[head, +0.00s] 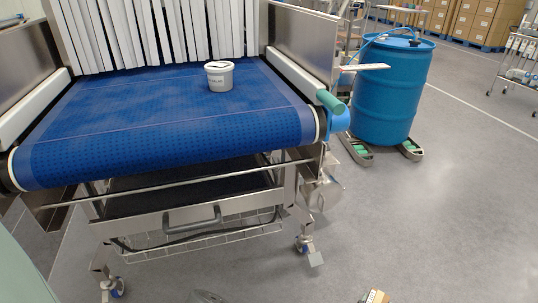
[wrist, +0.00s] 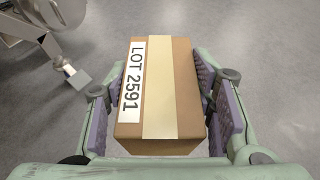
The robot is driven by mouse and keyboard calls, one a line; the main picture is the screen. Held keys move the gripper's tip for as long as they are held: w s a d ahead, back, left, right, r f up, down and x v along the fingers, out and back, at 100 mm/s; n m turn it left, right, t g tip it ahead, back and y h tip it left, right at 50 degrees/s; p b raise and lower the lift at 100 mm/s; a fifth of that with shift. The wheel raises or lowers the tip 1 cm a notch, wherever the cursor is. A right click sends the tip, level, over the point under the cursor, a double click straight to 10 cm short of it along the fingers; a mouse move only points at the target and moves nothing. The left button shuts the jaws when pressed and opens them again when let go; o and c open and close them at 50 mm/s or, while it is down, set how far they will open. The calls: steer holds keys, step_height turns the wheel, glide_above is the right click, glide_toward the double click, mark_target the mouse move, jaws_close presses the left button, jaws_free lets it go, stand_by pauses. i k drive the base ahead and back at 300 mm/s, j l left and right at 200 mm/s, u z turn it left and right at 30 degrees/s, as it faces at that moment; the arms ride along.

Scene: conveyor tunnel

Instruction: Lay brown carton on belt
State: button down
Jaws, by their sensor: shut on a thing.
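The brown carton (wrist: 188,100) fills the middle of the wrist view, with a pale tape strip and a white label reading LOT 2591. My gripper (wrist: 162,105) is shut on it, with a purple-padded finger at each side. Grey floor shows beyond the carton. In the head view only a small corner of the carton (head: 376,296) shows at the bottom edge, low in front of the conveyor. The blue belt (head: 120,115) lies higher up and to the left, apart from the carton.
A white tub (head: 219,76) stands on the belt towards the back right. White strip curtains (head: 160,35) hang behind it. A blue drum (head: 385,90) stands right of the conveyor. The belt's front and left are clear. A steel frame with a caster (head: 305,243) stands below.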

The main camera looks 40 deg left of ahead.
mark_target(129, 99)
steer(key=l+u, duration=0.1)
steer(key=u, duration=2.6)
